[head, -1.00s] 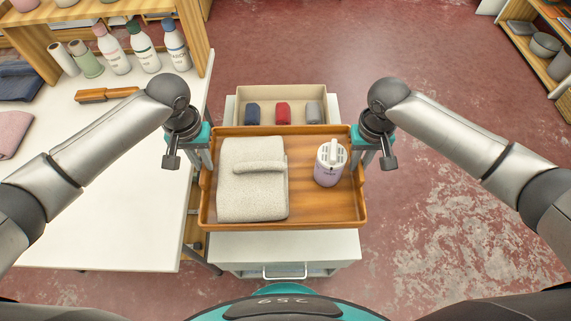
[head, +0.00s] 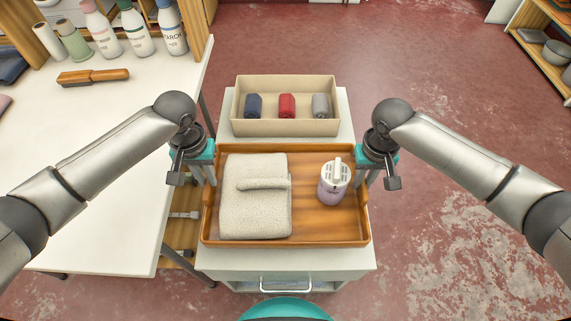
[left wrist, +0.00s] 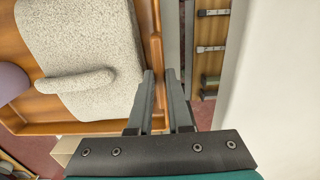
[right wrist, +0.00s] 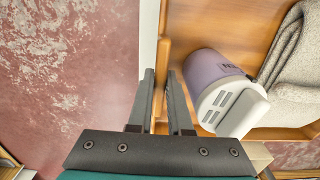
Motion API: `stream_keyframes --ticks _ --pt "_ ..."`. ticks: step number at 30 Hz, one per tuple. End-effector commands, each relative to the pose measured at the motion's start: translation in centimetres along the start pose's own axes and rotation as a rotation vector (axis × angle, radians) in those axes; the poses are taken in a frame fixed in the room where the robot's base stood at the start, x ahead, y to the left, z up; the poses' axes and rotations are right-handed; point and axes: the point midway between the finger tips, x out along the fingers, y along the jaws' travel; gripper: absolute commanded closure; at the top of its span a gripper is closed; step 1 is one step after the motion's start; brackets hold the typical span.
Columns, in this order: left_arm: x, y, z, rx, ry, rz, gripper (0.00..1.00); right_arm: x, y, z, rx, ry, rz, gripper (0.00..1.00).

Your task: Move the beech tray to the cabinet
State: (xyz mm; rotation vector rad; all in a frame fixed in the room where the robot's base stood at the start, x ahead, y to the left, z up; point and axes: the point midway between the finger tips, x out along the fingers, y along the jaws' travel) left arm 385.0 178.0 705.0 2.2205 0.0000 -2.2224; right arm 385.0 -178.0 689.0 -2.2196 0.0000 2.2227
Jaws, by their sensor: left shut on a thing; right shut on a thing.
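The beech tray (head: 305,224) is in the middle of the head view, over the white cabinet top (head: 222,262). I cannot tell whether it touches the cabinet. It carries a folded cream towel (head: 255,212) with a small roll on top and a lilac canister (head: 333,185) with a white lid. My left gripper (head: 207,180) is shut on the tray's left wall, which also shows in the left wrist view (left wrist: 155,60). My right gripper (head: 364,178) is shut on the tray's right wall, also seen in the right wrist view (right wrist: 165,55).
A beige bin (head: 285,126) with blue, red and grey rolls stands on the cabinet behind the tray. A white table (head: 90,170) on the left holds a wooden brush (head: 93,77) and several bottles (head: 136,30). A shelf (head: 545,60) stands far right. The floor on the right is clear.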

Motion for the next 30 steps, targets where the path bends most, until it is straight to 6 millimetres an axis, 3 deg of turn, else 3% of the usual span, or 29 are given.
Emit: stream_keyframes --ticks 30 --pt "2.0 0.0 -0.1 -0.001 0.002 -0.001 1.00 1.9 0.0 -0.1 0.001 0.003 -0.001 1.00"
